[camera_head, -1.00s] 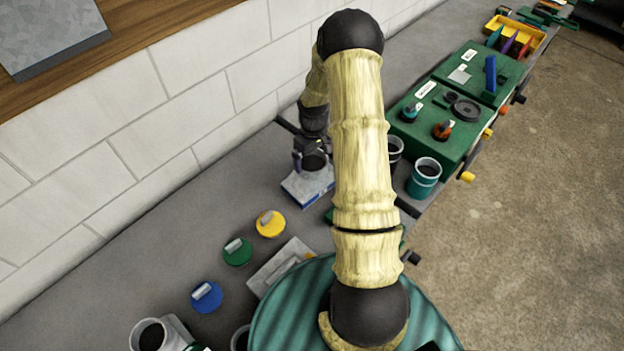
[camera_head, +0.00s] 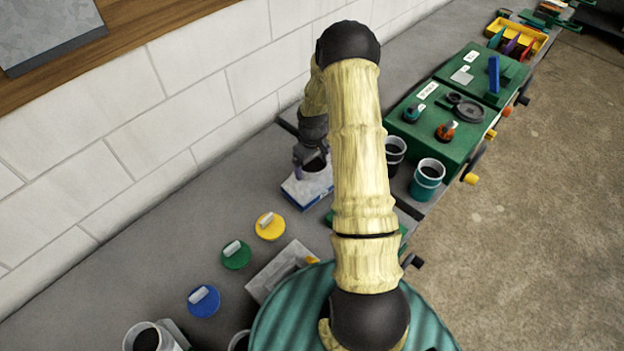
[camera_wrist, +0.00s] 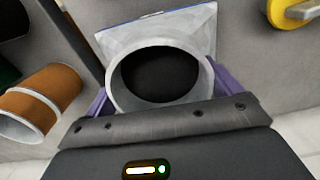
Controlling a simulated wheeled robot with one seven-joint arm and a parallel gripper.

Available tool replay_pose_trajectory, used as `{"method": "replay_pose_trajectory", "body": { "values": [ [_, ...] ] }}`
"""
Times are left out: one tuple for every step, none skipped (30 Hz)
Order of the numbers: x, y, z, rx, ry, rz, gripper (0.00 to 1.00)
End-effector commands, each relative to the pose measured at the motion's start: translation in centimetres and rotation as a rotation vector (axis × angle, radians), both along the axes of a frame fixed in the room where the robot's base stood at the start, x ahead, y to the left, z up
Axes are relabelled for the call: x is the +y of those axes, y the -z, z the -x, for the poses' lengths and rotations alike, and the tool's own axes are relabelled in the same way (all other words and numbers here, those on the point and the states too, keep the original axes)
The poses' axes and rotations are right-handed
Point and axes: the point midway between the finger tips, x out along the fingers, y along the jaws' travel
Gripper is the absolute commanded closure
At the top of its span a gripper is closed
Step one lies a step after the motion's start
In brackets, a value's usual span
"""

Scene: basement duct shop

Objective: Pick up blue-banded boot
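The blue-banded boot (camera_head: 305,192) stands on the grey bench near the tiled wall. It has a pale square base with a blue edge and a round, dark-mouthed collar. In the wrist view its round collar (camera_wrist: 118,97) fills the middle, with the square base beyond. My gripper (camera_wrist: 160,82) is over it, with one purple finger on each side of the collar. The fingers lie very close to the collar wall, and I cannot tell whether they press on it. In the head view my gripper (camera_head: 310,160) is partly hidden by my forearm.
Yellow (camera_head: 270,227), green (camera_head: 236,256) and blue (camera_head: 204,302) lidded discs lie along the bench toward the front. A teal-banded cup (camera_head: 427,182) stands right of my arm, beside green boxes (camera_head: 440,115). An orange-banded cylinder (camera_wrist: 45,100) is left in the wrist view.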

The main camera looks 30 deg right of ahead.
Motion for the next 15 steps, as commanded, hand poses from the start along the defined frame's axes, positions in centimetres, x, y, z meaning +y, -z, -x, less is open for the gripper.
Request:
{"method": "replay_pose_trajectory", "body": {
  "values": [
    [-0.01, 0.03, 0.02, 0.000, 0.000, 0.000, 0.39],
    [-0.01, 0.04, 0.02, 0.000, 0.000, 0.000, 0.45],
    [-0.01, 0.04, 0.02, 0.000, 0.000, 0.000, 0.53],
    [-0.01, 0.04, 0.02, 0.000, 0.000, 0.000, 0.59],
    [-0.02, 0.00, -0.01, 0.000, 0.000, 0.000, 0.59],
    [-0.01, 0.00, 0.00, 0.000, 0.000, 0.000, 0.59],
    [-0.01, 0.00, 0.00, 0.000, 0.000, 0.000, 0.59],
    [-0.01, 0.00, 0.00, 0.000, 0.000, 0.000, 0.59],
    [-0.01, 0.01, 0.00, 0.000, 0.000, 0.000, 0.59],
    [-0.01, 0.00, 0.00, 0.000, 0.000, 0.000, 0.59],
    [-0.01, -0.03, -0.01, 0.000, 0.000, 0.000, 0.59],
    [-0.01, -0.10, -0.01, 0.000, 0.000, 0.000, 0.59],
    [-0.01, -0.20, -0.02, -0.001, 0.000, 0.000, 0.59],
    [-0.02, -0.34, -0.05, -0.001, 0.000, 0.001, 0.59],
    [-0.02, -0.60, -0.09, -0.002, 0.000, 0.000, 0.59]
  ]
}}
